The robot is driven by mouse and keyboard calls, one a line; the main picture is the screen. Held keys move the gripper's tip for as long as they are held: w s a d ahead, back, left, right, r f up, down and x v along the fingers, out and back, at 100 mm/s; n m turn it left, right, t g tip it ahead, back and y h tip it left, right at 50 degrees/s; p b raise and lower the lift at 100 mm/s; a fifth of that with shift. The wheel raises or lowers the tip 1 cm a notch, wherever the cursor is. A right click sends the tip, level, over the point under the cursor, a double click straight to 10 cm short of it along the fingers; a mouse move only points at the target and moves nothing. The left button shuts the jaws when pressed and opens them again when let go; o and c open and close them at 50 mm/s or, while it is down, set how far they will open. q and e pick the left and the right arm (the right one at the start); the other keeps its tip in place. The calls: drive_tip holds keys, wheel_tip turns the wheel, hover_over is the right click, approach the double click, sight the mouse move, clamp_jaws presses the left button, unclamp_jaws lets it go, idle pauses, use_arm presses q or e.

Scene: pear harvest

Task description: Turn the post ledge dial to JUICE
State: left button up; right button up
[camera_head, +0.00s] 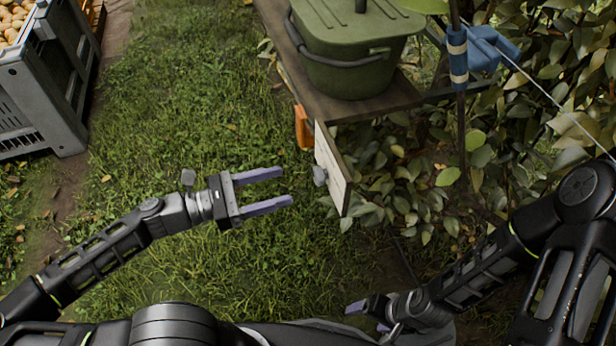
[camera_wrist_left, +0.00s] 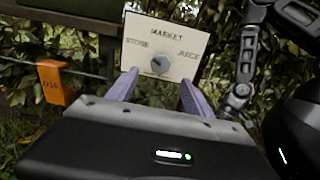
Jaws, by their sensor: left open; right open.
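The grey dial (camera_head: 319,176) sits on a pale panel (camera_head: 334,170) hanging below the wooden ledge (camera_head: 300,75). In the left wrist view the dial (camera_wrist_left: 159,64) is at the panel's lower middle, with MARKET above, STORE at left and JUICE at right. Its pointer is too small to read surely. My left gripper (camera_head: 279,187) is open and empty, short of the dial and facing it; in its wrist view the fingers (camera_wrist_left: 160,80) straddle the dial's line. My right gripper (camera_head: 369,317) is open and empty, low near my body.
A green lidded bin (camera_head: 350,60) stands on the ledge. An orange tag (camera_head: 303,127) hangs beside the panel; it also shows in the left wrist view (camera_wrist_left: 54,84). Leafy branches crowd the right. A grey crate (camera_head: 70,80) of fruit stands far left, with open grass between.

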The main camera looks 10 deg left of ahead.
sight(315, 178)
use_arm(q)
drive_tip(key=b+x, duration=0.1)
drive_tip(key=x, duration=0.6)
drive_tip(key=shift+w+d, duration=0.1)
drive_tip(key=shift+d, duration=0.15)
drive_tip(key=shift+c, duration=0.3)
clamp_jaws()
